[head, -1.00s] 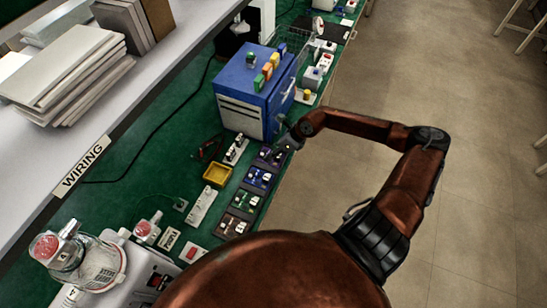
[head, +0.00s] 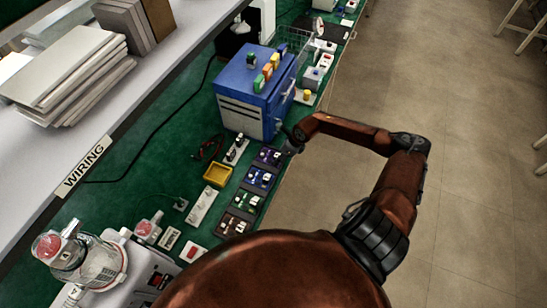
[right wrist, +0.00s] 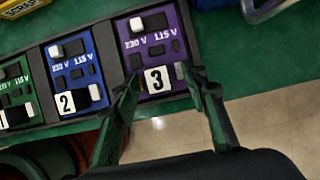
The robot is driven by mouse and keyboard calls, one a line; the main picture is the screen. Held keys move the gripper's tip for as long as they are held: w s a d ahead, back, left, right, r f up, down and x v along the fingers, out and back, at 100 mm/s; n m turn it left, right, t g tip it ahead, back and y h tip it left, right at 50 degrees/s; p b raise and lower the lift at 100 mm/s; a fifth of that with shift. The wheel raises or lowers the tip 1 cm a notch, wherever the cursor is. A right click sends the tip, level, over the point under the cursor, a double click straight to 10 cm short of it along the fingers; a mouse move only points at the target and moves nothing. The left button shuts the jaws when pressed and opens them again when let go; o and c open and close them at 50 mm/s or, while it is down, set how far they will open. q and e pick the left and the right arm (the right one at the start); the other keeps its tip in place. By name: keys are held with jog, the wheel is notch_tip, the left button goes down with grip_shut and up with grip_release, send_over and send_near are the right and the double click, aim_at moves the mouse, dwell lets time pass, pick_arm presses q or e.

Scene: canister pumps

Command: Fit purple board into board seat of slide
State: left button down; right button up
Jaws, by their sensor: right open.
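The purple board (head: 270,157) lies at the far end of a row of boards near the bench's right edge. In the right wrist view the purple board (right wrist: 152,28) has a white 3 label, "230 V" and "115 V" marks and a white switch. My right gripper (head: 293,148) is at its right edge in the head view. In the right wrist view my right gripper (right wrist: 160,78) is open, its fingertips either side of the label end, with nothing held. Whether the fingers touch the board is unclear. I cannot make out the slide's board seat. My left gripper is out of view.
A blue board (head: 259,178) marked 2 and a green board (head: 246,201) are beside the purple one in the row. A blue cabinet (head: 245,97) stands just beyond. A yellow tray (head: 217,174) and a white strip (head: 203,206) lie to the left. Floor is open to the right.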

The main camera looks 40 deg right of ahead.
jog(key=shift+c, duration=0.7)
grip_shut()
jog(key=shift+r, duration=0.2)
